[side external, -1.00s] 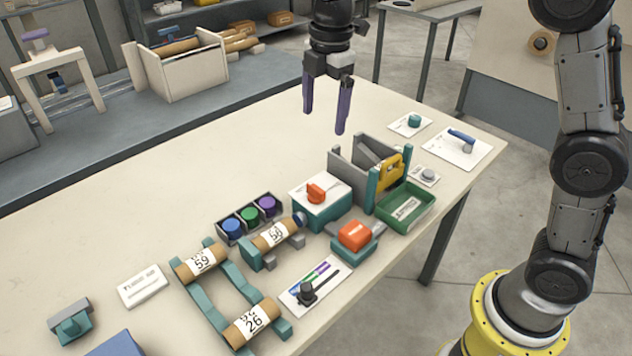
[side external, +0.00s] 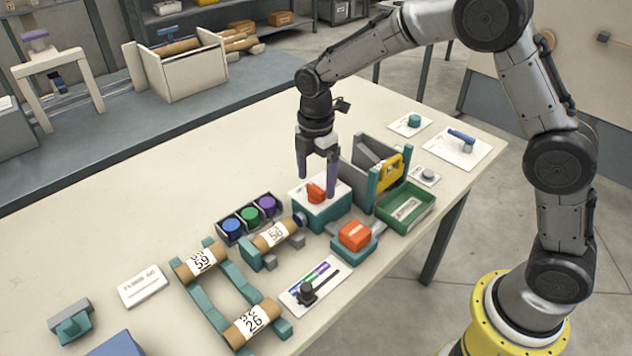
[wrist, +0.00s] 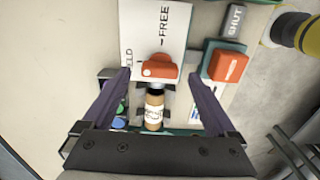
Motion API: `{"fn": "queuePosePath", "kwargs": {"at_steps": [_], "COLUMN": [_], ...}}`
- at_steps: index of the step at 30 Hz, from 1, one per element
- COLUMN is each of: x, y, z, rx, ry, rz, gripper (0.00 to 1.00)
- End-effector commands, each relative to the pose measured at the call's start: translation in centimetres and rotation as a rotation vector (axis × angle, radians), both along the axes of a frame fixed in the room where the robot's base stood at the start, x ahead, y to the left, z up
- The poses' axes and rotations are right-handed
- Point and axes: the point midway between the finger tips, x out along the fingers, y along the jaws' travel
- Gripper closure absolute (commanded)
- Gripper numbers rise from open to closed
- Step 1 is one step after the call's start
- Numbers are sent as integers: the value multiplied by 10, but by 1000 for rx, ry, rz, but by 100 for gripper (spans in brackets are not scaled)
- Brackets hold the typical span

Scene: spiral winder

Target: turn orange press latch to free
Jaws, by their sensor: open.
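The orange press latch (side external: 316,192) is a small knob on a white plate (side external: 334,187) atop a teal block. In the wrist view the latch (wrist: 160,67) lies crosswise, its white dot at the left end. That end is nearer the "ELD" print, partly cut off at left, than the "FREE" print above it. My gripper (side external: 317,186) points down over the block with its two purple fingers apart. In the wrist view the open gripper (wrist: 159,82) has one finger on each side of the latch, with gaps between. I cannot tell the fingertips' exact height above the plate.
A tube marked 56 (side external: 272,236) lies in a cradle just beside the block. A red-orange block on a teal base (side external: 354,236) stands in front. A grey and teal frame with a yellow part (side external: 390,174) and a green tray (side external: 407,207) stand close at right.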

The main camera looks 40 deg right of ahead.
Motion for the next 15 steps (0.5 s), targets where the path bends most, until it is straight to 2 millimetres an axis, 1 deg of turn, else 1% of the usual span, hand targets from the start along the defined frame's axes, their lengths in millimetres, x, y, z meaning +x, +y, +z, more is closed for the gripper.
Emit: {"fn": "queuePosePath", "kwargs": {"at_steps": [1, 6, 14, 15], "x": [0, 0, 0, 0], "y": [0, 0, 0, 0], "z": [-6, -15, -17, -17], "rx": [0, 0, 0, 0], "ry": [2, -1, -1, -1], "rz": [0, 0, 0, 0], "gripper": [7, 7, 7, 9]}}
